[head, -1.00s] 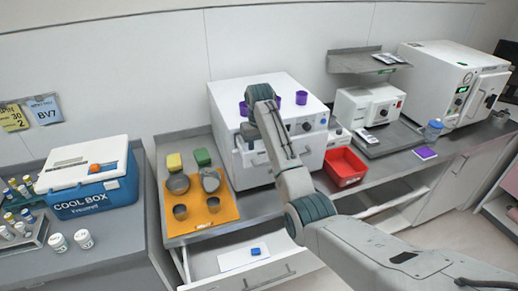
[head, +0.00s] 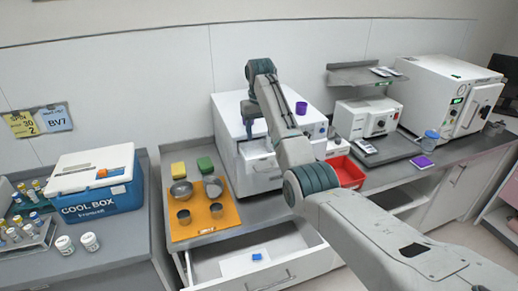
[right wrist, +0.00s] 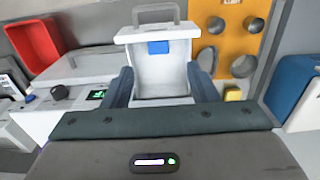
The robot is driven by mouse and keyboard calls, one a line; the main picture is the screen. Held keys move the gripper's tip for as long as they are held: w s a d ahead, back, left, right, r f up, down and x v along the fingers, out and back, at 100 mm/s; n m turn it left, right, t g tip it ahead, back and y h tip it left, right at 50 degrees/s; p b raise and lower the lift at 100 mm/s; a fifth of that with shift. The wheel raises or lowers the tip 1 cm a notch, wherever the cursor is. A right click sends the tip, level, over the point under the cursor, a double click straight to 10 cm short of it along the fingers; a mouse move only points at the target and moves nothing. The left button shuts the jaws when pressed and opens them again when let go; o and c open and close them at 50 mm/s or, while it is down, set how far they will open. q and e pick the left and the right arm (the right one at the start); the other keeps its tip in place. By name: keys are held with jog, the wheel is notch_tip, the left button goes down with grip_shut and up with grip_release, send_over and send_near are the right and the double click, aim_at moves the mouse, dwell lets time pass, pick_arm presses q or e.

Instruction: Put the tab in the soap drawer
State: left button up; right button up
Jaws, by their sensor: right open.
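A small blue tab (head: 256,257) lies on a white card (head: 236,266) in the open wide drawer under the counter. The white machine's small soap drawer (head: 262,178) is pulled out at its front left. My right gripper (head: 253,125) is open and raised above that drawer. In the right wrist view my open fingers (right wrist: 161,86) stand either side of a white tray-like piece (right wrist: 160,75) with a grey handle beyond it. A blue square (right wrist: 158,47) shows at its far end; I cannot tell whether it rests there. My left gripper is out of view.
An orange mat (head: 201,230) with metal bowls and cups lies left of the machine. A red bin (head: 347,171) stands to its right, partly behind my arm. A cool box (head: 96,184) is at far left.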

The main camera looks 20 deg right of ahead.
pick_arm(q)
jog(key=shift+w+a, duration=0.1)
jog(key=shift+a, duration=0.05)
pick_arm(e)
jog(key=shift+w+d+r, duration=0.15)
jog(key=shift+w+r, duration=0.4)
jog(key=shift+r, duration=0.3)
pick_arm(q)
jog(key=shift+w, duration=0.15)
pick_arm(e)
jog(key=shift+c, duration=0.3)
